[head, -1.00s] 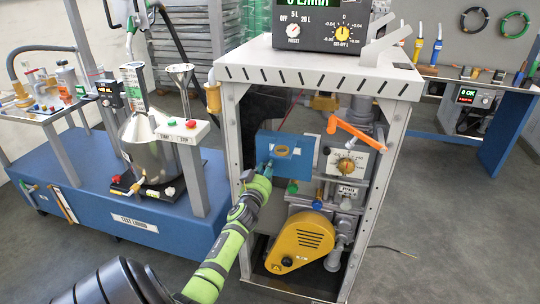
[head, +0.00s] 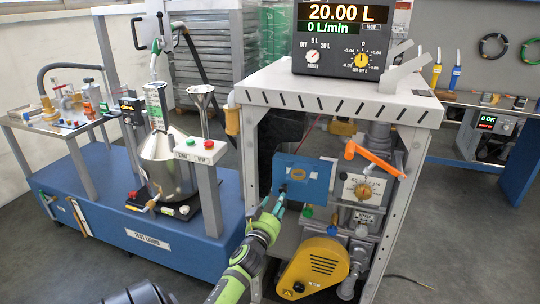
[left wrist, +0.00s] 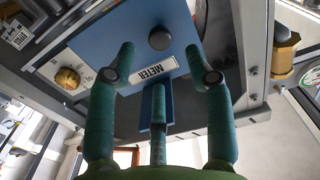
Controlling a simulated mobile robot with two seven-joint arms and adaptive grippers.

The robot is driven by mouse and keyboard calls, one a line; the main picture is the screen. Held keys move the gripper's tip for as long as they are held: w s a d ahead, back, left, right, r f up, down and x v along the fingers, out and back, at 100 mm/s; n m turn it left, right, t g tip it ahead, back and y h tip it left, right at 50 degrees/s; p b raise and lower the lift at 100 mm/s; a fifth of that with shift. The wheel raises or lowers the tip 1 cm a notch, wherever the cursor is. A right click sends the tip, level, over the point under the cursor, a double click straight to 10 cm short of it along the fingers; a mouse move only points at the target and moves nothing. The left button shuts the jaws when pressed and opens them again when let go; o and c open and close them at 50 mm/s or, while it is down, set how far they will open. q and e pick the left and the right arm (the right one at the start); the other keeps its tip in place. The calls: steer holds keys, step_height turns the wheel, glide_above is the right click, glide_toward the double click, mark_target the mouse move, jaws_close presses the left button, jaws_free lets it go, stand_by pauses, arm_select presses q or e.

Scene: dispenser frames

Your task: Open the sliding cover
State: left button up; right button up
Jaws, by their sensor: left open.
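The blue sliding cover (head: 318,182) hangs upright inside the dispenser frame, facing me, with a yellow oval mark on it. In the left wrist view the blue cover (left wrist: 105,45) carries a METER label (left wrist: 153,70), seen upside down, and a round dark knob (left wrist: 160,39). My left gripper (head: 276,203) is at the cover's lower left corner. In the left wrist view its spread fingers (left wrist: 160,78) are open and empty, with the knob just beyond and between the tips. I cannot tell whether a fingertip touches the cover. My right gripper is out of view.
An orange lever (head: 372,157) and a dial plate (head: 361,189) stand right of the cover. A yellow pump housing (head: 312,266) is below. Frame posts (head: 397,215) bound the opening. A blue test-liquid cart (head: 180,255) stands left.

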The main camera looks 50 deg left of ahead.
arm_select(q)
steer(key=shift+v, duration=2.75)
